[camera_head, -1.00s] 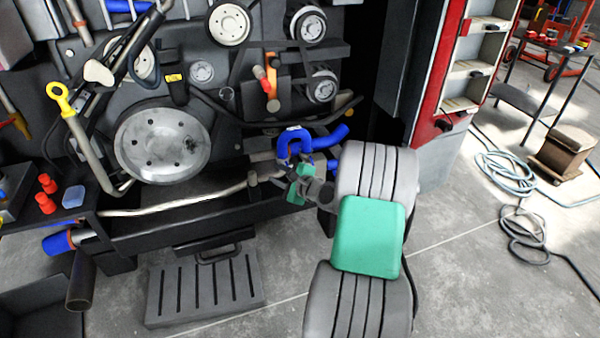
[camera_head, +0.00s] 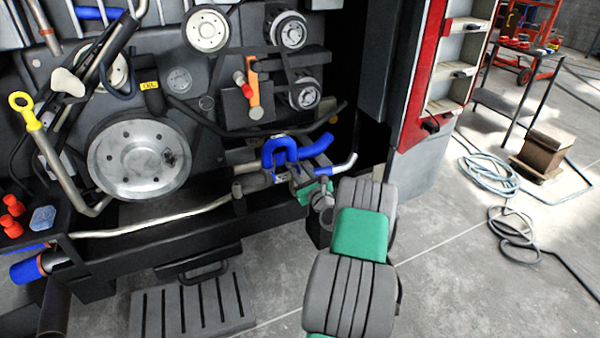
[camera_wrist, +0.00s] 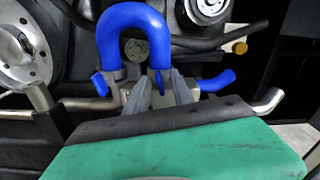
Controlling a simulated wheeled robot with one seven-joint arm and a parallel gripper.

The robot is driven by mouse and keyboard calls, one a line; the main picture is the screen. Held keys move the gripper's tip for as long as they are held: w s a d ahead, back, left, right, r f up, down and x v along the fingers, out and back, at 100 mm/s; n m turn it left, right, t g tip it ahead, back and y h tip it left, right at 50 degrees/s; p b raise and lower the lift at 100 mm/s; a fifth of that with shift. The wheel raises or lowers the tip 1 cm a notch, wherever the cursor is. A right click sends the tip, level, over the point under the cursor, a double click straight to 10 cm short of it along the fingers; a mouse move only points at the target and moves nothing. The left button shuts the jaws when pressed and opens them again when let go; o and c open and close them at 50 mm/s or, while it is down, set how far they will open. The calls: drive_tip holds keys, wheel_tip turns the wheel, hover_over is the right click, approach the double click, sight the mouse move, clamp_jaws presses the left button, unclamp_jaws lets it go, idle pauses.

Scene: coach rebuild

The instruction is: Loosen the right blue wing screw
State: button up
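A small blue wing (camera_wrist: 160,82), apparently the right wing screw, stands upright on the metal block under the blue U-shaped hose (camera_wrist: 133,16) in the wrist view. My gripper (camera_wrist: 161,77) is open, with one grey finger on each side of this wing. Narrow gaps seem to show beside the wing; I cannot tell whether either finger touches it. Another blue wing (camera_wrist: 99,85) sits at the block's left end, clear of the fingers. In the head view, my gripper (camera_head: 297,178) is just below the U-shaped hose (camera_head: 281,148), and its fingertips and the screw are hard to make out.
A blue hose end (camera_wrist: 216,81) and bent metal pipe (camera_wrist: 268,102) lie right of the fingers. A black hose (camera_head: 325,122) runs above. A large grey pulley (camera_head: 138,160) is at left. A slotted step (camera_head: 192,305) lies below; open floor (camera_head: 440,265) is at right.

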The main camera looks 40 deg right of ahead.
clamp_jaws()
